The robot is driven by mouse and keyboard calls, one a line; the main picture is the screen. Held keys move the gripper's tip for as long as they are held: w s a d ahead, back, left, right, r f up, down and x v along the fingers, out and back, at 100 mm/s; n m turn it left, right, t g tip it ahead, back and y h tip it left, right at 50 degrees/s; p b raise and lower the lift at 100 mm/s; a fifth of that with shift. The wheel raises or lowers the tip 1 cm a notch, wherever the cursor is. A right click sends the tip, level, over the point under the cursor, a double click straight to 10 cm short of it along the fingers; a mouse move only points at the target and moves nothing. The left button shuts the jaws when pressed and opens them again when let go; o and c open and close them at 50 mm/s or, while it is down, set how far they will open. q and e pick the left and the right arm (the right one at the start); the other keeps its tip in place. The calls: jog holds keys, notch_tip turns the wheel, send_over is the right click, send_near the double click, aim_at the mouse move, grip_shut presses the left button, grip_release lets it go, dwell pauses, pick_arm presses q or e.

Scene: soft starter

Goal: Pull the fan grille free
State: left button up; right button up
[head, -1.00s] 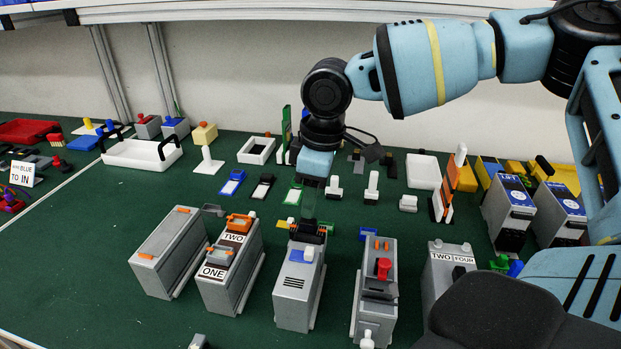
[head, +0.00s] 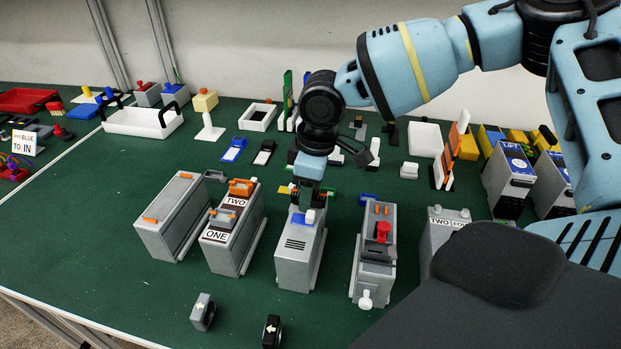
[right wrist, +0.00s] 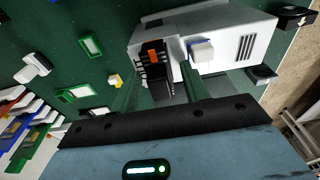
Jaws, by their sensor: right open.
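The soft starter is a grey box (head: 298,262) with a blue panel, a white knob and dark vent slots, standing in the middle of the front row. What looks like the fan grille is a black slatted part (right wrist: 154,66) with an orange tab at the end of the box in the right wrist view. In the head view it is mostly hidden by my gripper. My right gripper (right wrist: 158,88) is open. Its green, see-through fingers reach either side of the black part, one beside the white knob; contact cannot be told. The right gripper (head: 308,196) also shows above the box's back end in the head view. My left gripper is not in view.
A grey box labelled ONE and TWO (head: 229,254) stands close left. A box with a red knob (head: 376,268) stands close right. Small parts (head: 235,150) and a white tray (head: 143,123) lie behind.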

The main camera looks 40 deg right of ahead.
jog(key=c, duration=0.9)
jog(key=shift+c, duration=0.2)
jog(key=shift+r, duration=0.7)
dwell(0.6)
jog(key=shift+r+p, duration=0.45)
jog(key=shift+r, duration=1.35)
